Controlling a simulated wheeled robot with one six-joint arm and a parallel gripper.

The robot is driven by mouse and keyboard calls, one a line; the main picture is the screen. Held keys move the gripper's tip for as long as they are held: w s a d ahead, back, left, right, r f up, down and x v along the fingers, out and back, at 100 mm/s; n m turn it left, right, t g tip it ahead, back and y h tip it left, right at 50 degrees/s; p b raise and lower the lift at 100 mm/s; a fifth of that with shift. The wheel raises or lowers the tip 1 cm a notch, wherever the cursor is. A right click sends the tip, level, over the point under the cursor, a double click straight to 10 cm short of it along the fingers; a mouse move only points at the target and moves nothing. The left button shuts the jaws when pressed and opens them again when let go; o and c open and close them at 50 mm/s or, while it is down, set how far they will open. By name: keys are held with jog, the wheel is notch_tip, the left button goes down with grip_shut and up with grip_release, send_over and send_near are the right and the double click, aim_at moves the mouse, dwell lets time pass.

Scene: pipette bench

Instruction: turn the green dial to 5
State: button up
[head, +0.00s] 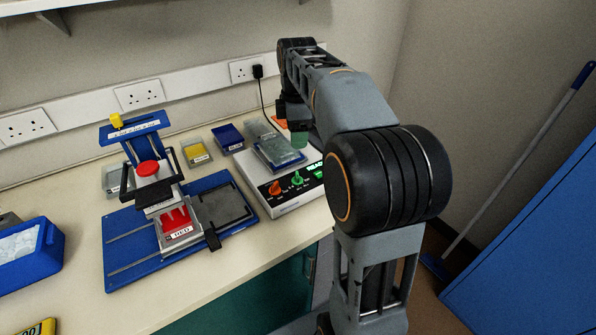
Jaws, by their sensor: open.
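The green dial (297,179) is on the sloped front of a white bench device (292,201). It sits between a red-orange dial (275,188) and a lit green display that seems to read "READY", partly hidden by my arm. The dial's scale marks are too small to read, so I cannot tell its setting. My gripper (291,117) is behind and above the device, near its back right, apart from the green dial. It is open, but my arm hides much of it and the fingertips are unclear.
A grey-blue plate (278,153) lies on the device. To its left stands a blue-based press (122,252) with a red knob. Small yellow (195,153) and blue (228,137) boxes stand behind. A blue tub (35,266) is far left. The front bench edge is clear.

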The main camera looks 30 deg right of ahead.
aim_at(297, 174)
notch_tip(297, 174, down, 13)
jog(key=shift+f+b, duration=0.15)
jog(key=shift+b, duration=0.35)
jog(key=c, duration=0.9)
jog(key=shift+c, duration=0.2)
